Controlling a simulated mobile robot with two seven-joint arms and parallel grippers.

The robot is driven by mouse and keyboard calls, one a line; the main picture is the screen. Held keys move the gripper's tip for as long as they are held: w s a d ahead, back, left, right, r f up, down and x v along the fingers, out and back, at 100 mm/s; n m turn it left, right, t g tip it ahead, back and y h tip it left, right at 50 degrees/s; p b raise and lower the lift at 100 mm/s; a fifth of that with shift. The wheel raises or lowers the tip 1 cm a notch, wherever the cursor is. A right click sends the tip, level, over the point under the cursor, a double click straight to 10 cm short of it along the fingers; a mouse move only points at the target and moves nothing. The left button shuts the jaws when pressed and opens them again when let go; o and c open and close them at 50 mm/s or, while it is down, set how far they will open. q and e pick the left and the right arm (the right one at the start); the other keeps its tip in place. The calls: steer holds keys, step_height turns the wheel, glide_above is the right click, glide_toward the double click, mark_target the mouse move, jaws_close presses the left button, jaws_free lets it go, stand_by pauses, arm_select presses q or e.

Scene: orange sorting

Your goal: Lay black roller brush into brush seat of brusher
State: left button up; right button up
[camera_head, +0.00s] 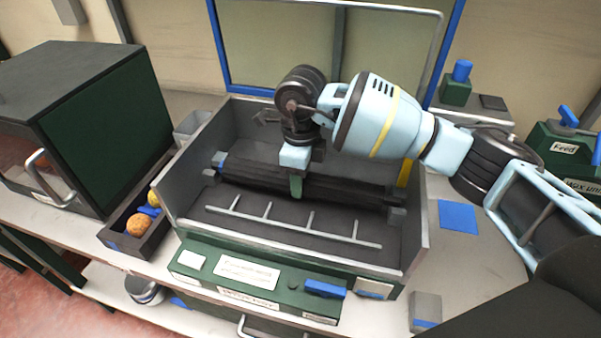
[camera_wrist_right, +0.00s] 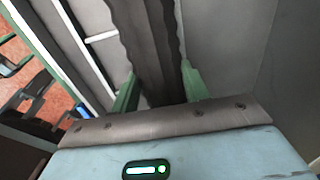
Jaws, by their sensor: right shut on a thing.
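The brusher is an open grey box (camera_head: 420,225) with a green front panel. In the right wrist view the green fingertips (camera_wrist_right: 158,90) stand on either side of the ridged brush (camera_wrist_right: 150,35). The seat beneath is hidden, so I cannot tell whether the brush rests in it. My left gripper is not in view.
A grey rail with short bars (camera_head: 290,229) lies in front of the brush. A small tray (camera_head: 118,238) holding oranges and a dark cabinet (camera_head: 110,130) stand at left. A blue square (camera_head: 458,216) and green units (camera_head: 560,150) are at right.

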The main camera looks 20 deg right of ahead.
steer(key=shift+f, duration=0.2)
stand_by(0.9)
steer(key=o, duration=1)
steer(key=shift+f, duration=0.1)
steer(key=shift+r, duration=4)
steer(key=shift+s+f, duration=0.1)
